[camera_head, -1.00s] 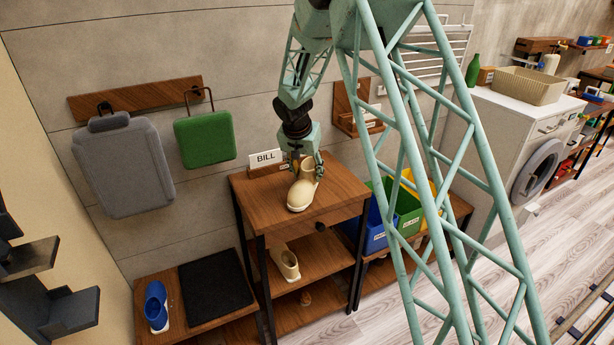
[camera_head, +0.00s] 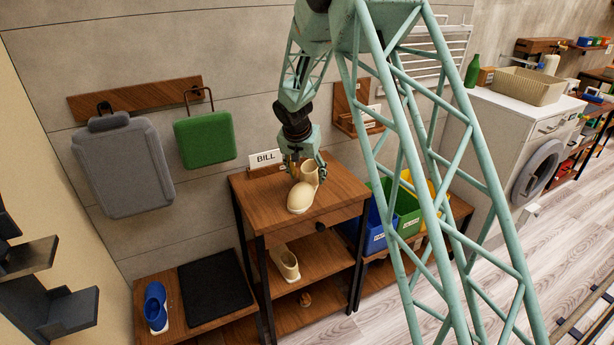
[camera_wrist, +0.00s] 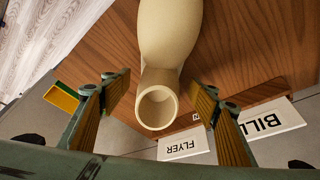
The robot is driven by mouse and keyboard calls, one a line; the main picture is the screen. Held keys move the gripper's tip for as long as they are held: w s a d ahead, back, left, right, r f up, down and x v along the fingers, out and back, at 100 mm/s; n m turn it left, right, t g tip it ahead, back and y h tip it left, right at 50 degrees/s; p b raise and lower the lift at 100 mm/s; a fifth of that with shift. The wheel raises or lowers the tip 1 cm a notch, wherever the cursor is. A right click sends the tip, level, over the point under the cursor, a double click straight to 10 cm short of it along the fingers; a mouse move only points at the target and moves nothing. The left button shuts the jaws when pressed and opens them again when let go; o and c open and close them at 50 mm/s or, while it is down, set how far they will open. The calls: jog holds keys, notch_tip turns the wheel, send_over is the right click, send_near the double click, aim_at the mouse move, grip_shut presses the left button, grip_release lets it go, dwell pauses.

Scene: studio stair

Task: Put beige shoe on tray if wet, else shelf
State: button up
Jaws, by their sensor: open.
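A beige shoe (camera_head: 301,196) stands on the wooden top of the rack (camera_head: 343,190). Its round opening faces me in the wrist view (camera_wrist: 158,106). My gripper (camera_head: 306,166) is open, with one finger on each side of the shoe's ankle part; in the wrist view (camera_wrist: 160,94) gaps show between the fingers and the shoe. I see no clear wet marks on this shoe. A second beige shoe (camera_head: 286,262) stands on the rack's middle shelf (camera_head: 312,258). A black tray or mat (camera_head: 215,287) lies on the low bench at the lower left, with nothing on it.
A blue shoe (camera_head: 156,306) stands left of the black tray. A BILL card (camera_head: 265,159) and a FLYER card (camera_wrist: 184,146) are behind the shoe. Blue and green bins (camera_head: 407,212) stand right of the rack. A grey bag (camera_head: 122,168) and green pad (camera_head: 205,140) hang on the wall.

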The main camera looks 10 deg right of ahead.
aim_at(303, 184)
jog(key=shift+r, duration=0.15)
jog(key=shift+r, duration=0.15)
jog(key=p+v, duration=0.1)
jog(key=v, duration=1)
jog(key=shift+s+r, duration=0.2)
jog(key=shift+r, duration=0.05)
jog(key=shift+a, duration=0.1)
dwell(0.7)
